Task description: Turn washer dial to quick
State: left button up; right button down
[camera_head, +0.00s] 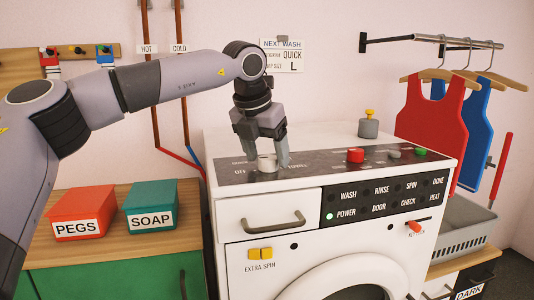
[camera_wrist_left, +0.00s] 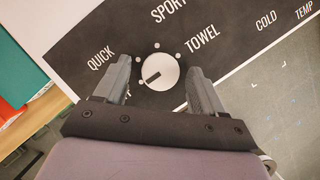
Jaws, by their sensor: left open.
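The washer's white dial (camera_head: 267,162) is on the dark panel at the top left of the washer. In the left wrist view the dial (camera_wrist_left: 163,70) has a dark mark pointing to the lower left, towards a partly hidden label that seems to be OFF. The QUICK label (camera_wrist_left: 100,58) is to the dial's upper left, SPORT above it and TOWEL to its right. My left gripper (camera_head: 268,154) points down over the dial, open, with one finger on each side. In the wrist view a gap shows between the dial and each finger. My right gripper is not in view.
A red button (camera_head: 355,155) and a green button (camera_head: 421,152) are farther right on the panel. Red PEGS (camera_head: 82,208) and teal SOAP (camera_head: 150,200) boxes stand on the left counter. A wall card (camera_head: 283,56) reads NEXT WASH, QUICK.

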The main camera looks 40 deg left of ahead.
pick_arm(q)
jog(key=shift+f, duration=0.2)
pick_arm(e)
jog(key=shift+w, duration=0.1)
pick_arm(q)
jog(key=c, duration=1.1)
jog(key=shift+o, duration=0.2)
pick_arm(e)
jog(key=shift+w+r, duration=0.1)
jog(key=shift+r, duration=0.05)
